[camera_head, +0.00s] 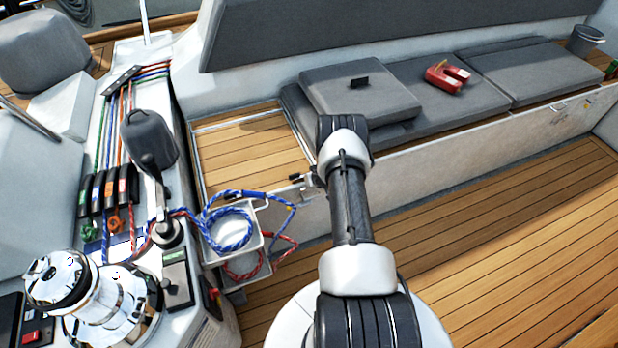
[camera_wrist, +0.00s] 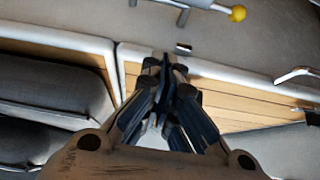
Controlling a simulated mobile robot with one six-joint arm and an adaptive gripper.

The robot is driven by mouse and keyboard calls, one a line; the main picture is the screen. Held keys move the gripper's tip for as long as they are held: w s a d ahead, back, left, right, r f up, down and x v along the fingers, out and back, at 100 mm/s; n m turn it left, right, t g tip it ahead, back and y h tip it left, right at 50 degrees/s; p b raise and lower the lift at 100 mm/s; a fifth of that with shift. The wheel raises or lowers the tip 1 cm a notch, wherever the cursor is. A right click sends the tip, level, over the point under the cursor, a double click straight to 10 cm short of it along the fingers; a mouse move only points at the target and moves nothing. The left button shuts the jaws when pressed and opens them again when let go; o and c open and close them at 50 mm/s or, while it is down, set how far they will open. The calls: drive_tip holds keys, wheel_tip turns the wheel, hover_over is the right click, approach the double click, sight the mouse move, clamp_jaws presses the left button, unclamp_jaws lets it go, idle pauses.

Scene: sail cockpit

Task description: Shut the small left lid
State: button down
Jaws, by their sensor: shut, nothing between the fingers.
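The small left lid (camera_head: 245,155) is a teak-slatted panel with a pale border at the left end of the bench. It looks flat and level with the bench top; I cannot tell whether it is fully seated. In the wrist view, teak slats (camera_wrist: 215,93) with a white rim show right of the fingers. My gripper (camera_head: 303,180) is at the lid's front right corner, partly hidden by my arm. In the wrist view my gripper (camera_wrist: 166,68) is shut and empty, its tips close to the white rim. I cannot tell whether they touch it.
Grey cushions (camera_head: 440,85) cover the bench to the right, with a red object (camera_head: 447,77) on them. A tray with blue rope (camera_head: 230,228) hangs below the lid's front edge. A winch (camera_head: 90,300) stands front left. The teak floor (camera_head: 480,230) is clear.

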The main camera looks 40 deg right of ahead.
wheel_tip(320, 180, down, 3)
drive_tip(key=shift+s+f+b, duration=0.1)
drive_tip(key=shift+s+b, duration=0.05)
drive_tip(key=shift+b, duration=0.35)
drive_tip(key=shift+s+f+t, duration=0.1)
drive_tip(key=shift+s+t, duration=0.05)
drive_tip(key=shift+t, duration=0.15)
drive_tip(key=shift+s+a+f, duration=0.1)
drive_tip(key=shift+s+f, duration=0.05)
drive_tip(key=shift+s, duration=0.05)
